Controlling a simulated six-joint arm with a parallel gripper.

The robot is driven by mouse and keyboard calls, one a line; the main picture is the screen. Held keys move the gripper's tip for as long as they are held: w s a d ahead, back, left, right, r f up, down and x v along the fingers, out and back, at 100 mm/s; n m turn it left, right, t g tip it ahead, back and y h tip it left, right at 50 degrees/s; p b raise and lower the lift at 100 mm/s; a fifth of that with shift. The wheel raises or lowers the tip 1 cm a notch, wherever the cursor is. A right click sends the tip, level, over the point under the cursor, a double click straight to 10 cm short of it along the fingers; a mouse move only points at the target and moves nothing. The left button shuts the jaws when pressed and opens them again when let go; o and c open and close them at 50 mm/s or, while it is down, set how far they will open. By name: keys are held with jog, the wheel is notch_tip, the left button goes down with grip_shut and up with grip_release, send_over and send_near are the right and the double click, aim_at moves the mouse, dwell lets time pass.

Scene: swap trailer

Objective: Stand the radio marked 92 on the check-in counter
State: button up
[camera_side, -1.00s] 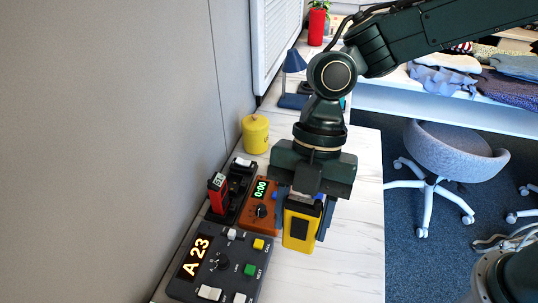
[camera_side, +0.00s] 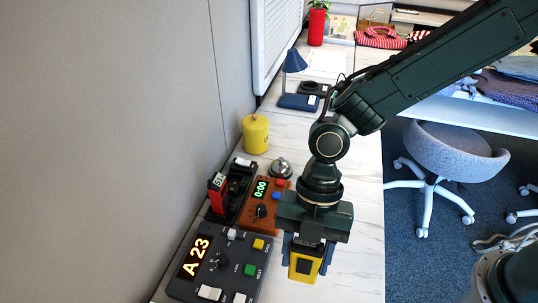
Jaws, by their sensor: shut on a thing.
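My gripper (camera_side: 307,256) points down and is shut on a yellow radio (camera_side: 304,264) with a dark face panel. The radio is upright between the fingers, over the white counter (camera_side: 352,268), to the right of the grey console. I cannot read a number on it, and I cannot tell whether its base touches the counter. A red radio (camera_side: 217,194) with a small display stands in a black charging rack (camera_side: 238,185) by the wall.
A grey console showing A 23 (camera_side: 215,262) and an orange timer box (camera_side: 265,203) lie to the left. A silver bell (camera_side: 281,168), yellow canister (camera_side: 255,134) and blue lamp (camera_side: 297,78) stand farther back. The counter's right strip is clear.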

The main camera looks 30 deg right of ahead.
aim_at(302, 274)
notch_tip(302, 274, down, 7)
jog(key=shift+f, duration=0.1)
dwell(0.3)
jog(key=shift+f, duration=1.9)
jog(key=shift+f, duration=0.15)
jog(key=o, duration=1.1)
jog(key=v, duration=1.2)
